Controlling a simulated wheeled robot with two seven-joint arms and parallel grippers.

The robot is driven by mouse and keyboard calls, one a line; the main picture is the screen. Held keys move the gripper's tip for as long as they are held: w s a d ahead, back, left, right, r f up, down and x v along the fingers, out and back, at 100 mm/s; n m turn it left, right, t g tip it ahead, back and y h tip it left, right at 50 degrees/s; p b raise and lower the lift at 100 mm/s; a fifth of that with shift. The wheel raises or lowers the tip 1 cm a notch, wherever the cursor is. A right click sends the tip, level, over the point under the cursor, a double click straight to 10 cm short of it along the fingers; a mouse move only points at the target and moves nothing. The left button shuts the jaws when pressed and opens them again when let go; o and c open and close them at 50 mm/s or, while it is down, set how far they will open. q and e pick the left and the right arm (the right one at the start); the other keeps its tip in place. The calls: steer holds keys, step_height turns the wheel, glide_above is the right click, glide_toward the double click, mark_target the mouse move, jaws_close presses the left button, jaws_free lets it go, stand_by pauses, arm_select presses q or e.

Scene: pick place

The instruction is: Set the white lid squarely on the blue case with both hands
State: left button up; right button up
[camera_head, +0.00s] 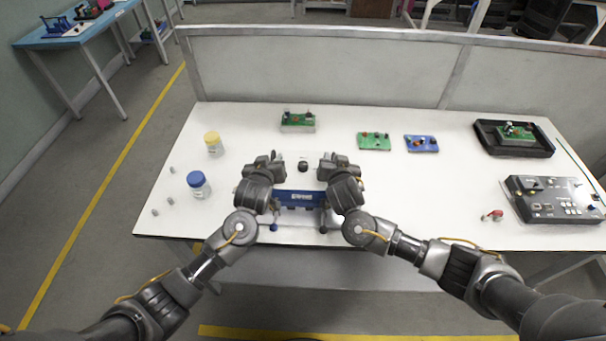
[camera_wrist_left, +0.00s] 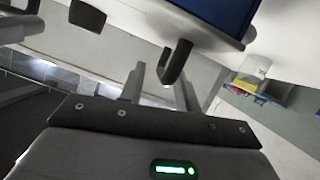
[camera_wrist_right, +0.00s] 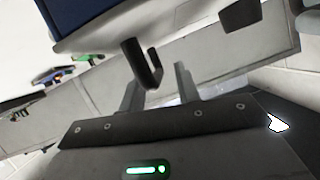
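The blue case (camera_head: 298,197) stands at the table's front, its labelled face showing between my two hands. A white area with a small black knob (camera_head: 303,166) lies just behind that face; it looks like the white lid (camera_head: 300,181), but its outline blends into the table. I cannot tell how squarely it sits. My left gripper (camera_head: 266,164) is at the left side and my right gripper (camera_head: 339,164) at the right side. The wrist views show a dark hook (camera_wrist_left: 176,62) (camera_wrist_right: 141,62) near each pair of fingers, which look apart. Contact is unclear.
A yellow-lidded jar (camera_head: 214,144) and blue-lidded jar (camera_head: 198,185) stand left. Green and blue circuit boards (camera_head: 374,142) (camera_head: 421,144) lie behind right. A black tray (camera_head: 483,136) and control panel (camera_head: 553,200) fill the right end. The table between is mostly clear.

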arm_select(q)
steer(key=v, duration=1.2)
arm_select(e)
steer(key=v, duration=1.2)
